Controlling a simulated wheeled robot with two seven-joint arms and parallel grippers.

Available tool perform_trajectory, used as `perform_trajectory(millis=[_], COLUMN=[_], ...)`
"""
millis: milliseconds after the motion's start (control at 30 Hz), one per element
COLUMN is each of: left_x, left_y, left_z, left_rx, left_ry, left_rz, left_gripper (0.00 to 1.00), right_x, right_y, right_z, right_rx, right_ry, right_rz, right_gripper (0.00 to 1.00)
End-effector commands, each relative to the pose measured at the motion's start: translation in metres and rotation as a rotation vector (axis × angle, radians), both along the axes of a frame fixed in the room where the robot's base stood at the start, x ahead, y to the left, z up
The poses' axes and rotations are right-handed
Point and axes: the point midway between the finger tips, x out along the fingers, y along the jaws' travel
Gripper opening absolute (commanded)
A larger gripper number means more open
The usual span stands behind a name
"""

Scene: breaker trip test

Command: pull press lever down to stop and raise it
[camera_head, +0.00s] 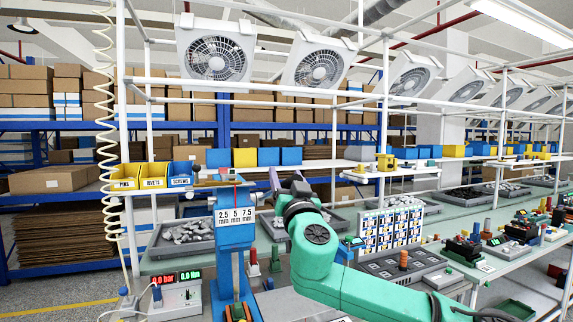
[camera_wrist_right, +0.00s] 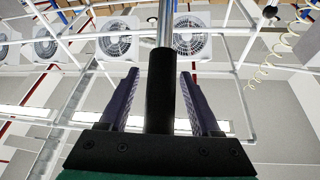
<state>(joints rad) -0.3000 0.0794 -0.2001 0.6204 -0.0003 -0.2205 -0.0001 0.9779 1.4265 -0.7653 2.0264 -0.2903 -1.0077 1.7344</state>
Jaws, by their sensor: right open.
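The press (camera_head: 235,232) is a blue column marked 2.5, 5 and 7.5 mm, standing left of centre on the bench in the head view. In the right wrist view its lever shows as a black grip (camera_wrist_right: 160,92) on a metal rod (camera_wrist_right: 166,22). My right gripper (camera_head: 275,180) is beside the upper part of the press, with its teal arm coming in from the lower right. In the wrist view its two dark purple fingers (camera_wrist_right: 156,98) are open on either side of the black grip, with gaps showing. The gripper hides the lever in the head view. My left gripper is out of view.
Yellow and blue bins (camera_head: 153,177) labelled pins, rivets and screws stand left of the press. A meter box (camera_head: 177,295) is at lower left. A grey tray of parts (camera_head: 187,234) lies behind. White frame posts (camera_head: 386,120) rise around the bench.

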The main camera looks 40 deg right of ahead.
Motion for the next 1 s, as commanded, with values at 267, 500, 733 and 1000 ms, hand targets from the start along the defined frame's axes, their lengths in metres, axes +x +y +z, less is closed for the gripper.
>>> perform_trajectory(millis=[267, 500, 733, 1000], left_x=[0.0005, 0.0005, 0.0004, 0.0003], left_y=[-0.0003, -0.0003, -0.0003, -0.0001], left_z=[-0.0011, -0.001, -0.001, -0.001], left_rx=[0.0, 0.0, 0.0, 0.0], left_ry=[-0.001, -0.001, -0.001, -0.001], left_rz=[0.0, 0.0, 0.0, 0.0], left_gripper=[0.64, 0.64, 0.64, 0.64], right_x=[0.0, -0.0002, -0.0004, -0.0005], right_y=[0.0, -0.0002, -0.0003, -0.0004], right_z=[-0.0009, -0.0005, -0.0003, -0.0002], right_rx=[0.0, 0.0, -0.001, -0.001], right_ry=[0.0, -0.001, 0.0, 0.0], right_rz=[0.0, 0.0, -0.001, -0.001], right_gripper=[0.34, 0.0, 0.0, 0.0])
